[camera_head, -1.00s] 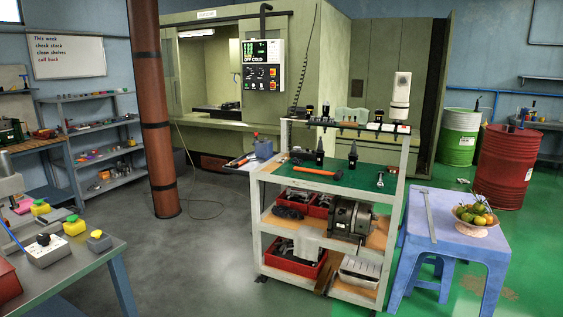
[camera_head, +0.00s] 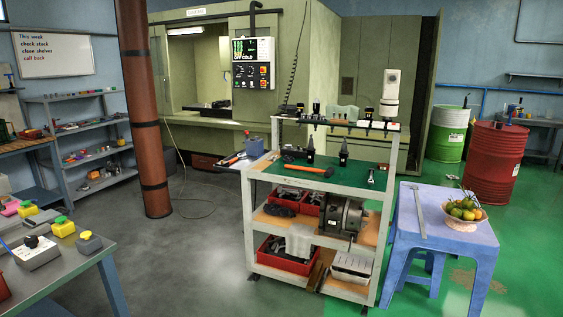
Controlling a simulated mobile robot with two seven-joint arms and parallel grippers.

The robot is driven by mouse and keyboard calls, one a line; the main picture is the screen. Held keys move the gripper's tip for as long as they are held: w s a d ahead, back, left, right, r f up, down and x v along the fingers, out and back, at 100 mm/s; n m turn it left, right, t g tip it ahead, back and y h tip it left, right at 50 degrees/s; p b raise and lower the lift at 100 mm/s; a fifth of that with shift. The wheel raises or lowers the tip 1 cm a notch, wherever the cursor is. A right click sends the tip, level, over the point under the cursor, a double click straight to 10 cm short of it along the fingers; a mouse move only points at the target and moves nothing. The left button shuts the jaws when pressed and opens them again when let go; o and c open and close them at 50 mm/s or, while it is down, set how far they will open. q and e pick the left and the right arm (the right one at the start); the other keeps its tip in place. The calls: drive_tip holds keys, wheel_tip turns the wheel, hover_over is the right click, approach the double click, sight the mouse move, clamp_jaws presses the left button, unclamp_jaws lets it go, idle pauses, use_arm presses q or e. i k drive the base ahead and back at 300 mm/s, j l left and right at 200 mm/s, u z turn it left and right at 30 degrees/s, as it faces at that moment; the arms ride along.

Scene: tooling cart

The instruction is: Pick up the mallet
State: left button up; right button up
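The mallet (camera_head: 307,171) lies on the green top of the tooling cart (camera_head: 318,187), near its front left. Neither of my grippers shows in the head view.
A blue table (camera_head: 441,222) with a fruit bowl (camera_head: 462,212) and a metal ruler stands right of the cart. A grey bench (camera_head: 73,262) is at the left front, near a brown column (camera_head: 143,120). Grey floor between bench and cart is clear.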

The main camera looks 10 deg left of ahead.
sight(327, 174)
drive_tip(key=i+j+u, duration=0.1)
drive_tip(key=i+j, duration=0.3)
drive_tip(key=i, duration=0.15)
drive_tip(key=i+j+u, duration=0.1)
drive_tip(key=i+j, duration=0.25)
drive_tip(key=i, duration=0.2)
drive_tip(key=i+j+u, duration=0.15)
drive_tip(key=i+j, duration=0.15)
drive_tip(key=i, duration=0.25)
drive_tip(key=i+j+u, duration=0.1)
drive_tip(key=i, duration=0.45)
drive_tip(key=i+j+u, duration=0.1)
drive_tip(key=i+j, duration=0.2)
drive_tip(key=i, duration=0.3)
drive_tip(key=i+j+u, duration=0.1)
drive_tip(key=i, duration=0.45)
